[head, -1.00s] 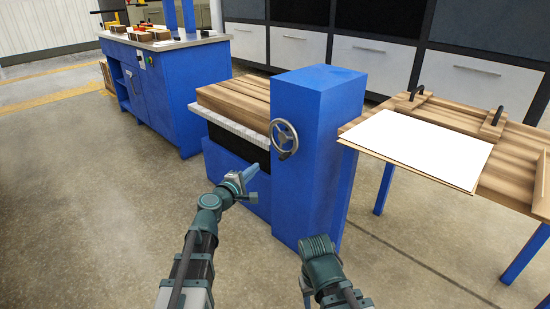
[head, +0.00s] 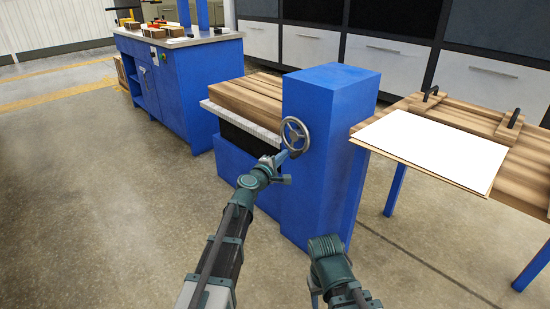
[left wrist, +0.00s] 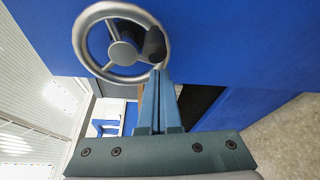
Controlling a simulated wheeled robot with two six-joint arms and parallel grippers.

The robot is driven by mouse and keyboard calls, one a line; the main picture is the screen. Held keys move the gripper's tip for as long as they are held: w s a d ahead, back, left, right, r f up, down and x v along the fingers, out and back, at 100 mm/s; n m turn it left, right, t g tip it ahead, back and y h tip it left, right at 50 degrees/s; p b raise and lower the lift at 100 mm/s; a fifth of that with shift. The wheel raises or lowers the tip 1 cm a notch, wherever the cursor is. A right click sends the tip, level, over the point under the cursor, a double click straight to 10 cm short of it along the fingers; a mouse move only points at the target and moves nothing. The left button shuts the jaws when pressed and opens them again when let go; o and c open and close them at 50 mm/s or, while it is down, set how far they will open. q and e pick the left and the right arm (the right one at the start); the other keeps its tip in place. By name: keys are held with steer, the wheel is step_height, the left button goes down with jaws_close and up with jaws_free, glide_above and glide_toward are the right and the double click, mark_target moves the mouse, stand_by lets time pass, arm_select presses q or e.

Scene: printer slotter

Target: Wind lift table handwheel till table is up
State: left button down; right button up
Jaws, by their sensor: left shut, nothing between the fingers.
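The grey spoked handwheel (head: 295,134) is on the front of the blue column (head: 325,140) of the lift table. It fills the upper left of the left wrist view (left wrist: 122,52), with a dark handle knob (left wrist: 154,45) on its right side. The lift table's pale ribbed edge (head: 238,121) carries a stack of wooden boards (head: 258,97) left of the column. My left gripper (head: 289,157) is shut and empty, its tips just below the wheel. In the left wrist view the closed blue fingers (left wrist: 157,80) point at the knob; contact cannot be told. My right gripper is out of view.
A wooden-topped table (head: 520,170) with a white sheet (head: 428,150) and black handles stands right of the column. A blue cabinet bench (head: 185,90) stands at the back left. The concrete floor at left is open.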

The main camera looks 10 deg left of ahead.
arm_select(q)
steer(key=shift+s+d+r, duration=0.15)
steer(key=shift+s+d, duration=0.35)
steer(key=shift+d, duration=0.15)
steer(key=shift+s+d+r+n+p, duration=0.1)
steer(key=shift+d+r+n+p, duration=0.1)
steer(key=shift+n+p, duration=0.35)
